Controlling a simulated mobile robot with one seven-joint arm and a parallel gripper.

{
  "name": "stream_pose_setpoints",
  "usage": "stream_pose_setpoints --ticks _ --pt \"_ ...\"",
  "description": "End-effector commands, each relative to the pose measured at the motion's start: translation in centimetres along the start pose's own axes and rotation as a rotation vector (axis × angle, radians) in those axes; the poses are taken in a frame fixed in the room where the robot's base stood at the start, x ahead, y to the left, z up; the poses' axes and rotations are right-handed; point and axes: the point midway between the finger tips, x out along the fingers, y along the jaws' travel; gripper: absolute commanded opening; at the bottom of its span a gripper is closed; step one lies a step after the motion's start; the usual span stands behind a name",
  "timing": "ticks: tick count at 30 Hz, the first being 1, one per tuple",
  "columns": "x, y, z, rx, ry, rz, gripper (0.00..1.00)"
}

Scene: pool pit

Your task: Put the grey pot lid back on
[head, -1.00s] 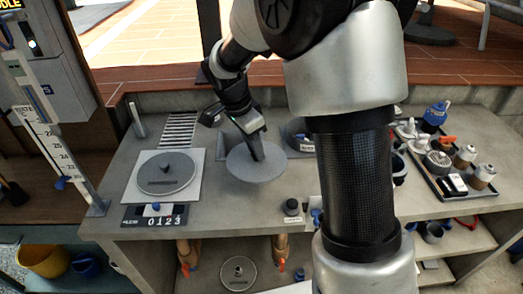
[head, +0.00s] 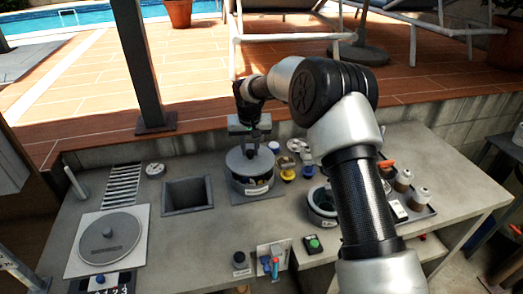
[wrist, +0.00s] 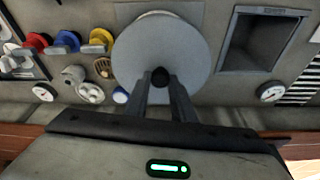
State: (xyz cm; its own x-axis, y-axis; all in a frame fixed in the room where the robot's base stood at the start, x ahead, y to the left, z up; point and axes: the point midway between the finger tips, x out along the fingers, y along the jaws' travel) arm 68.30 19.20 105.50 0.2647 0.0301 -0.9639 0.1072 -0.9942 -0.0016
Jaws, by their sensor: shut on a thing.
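The grey pot lid (head: 249,158) is a flat round disc with a small dark knob. My gripper (head: 250,138) is shut on the knob from above. In the wrist view the lid (wrist: 160,45) lies below my gripper (wrist: 160,88), and both fingers close on the black knob (wrist: 160,77). In the head view the lid is level and right over the grey round pot (head: 252,187), which has a label on its front. The lid hides the pot's mouth. I cannot tell whether the lid touches the rim.
A square recess (head: 187,195) is left of the pot. Another round grey lid (head: 109,236) lies on a white square plate farther left.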

Motion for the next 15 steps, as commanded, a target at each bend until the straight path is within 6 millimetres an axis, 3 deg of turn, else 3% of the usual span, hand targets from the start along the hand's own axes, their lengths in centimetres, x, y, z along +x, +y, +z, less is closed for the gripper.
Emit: stream_pose_setpoints --ticks 15 --pt "2.4 -0.5 0.1 -0.041 0.000 -0.011 0.00"
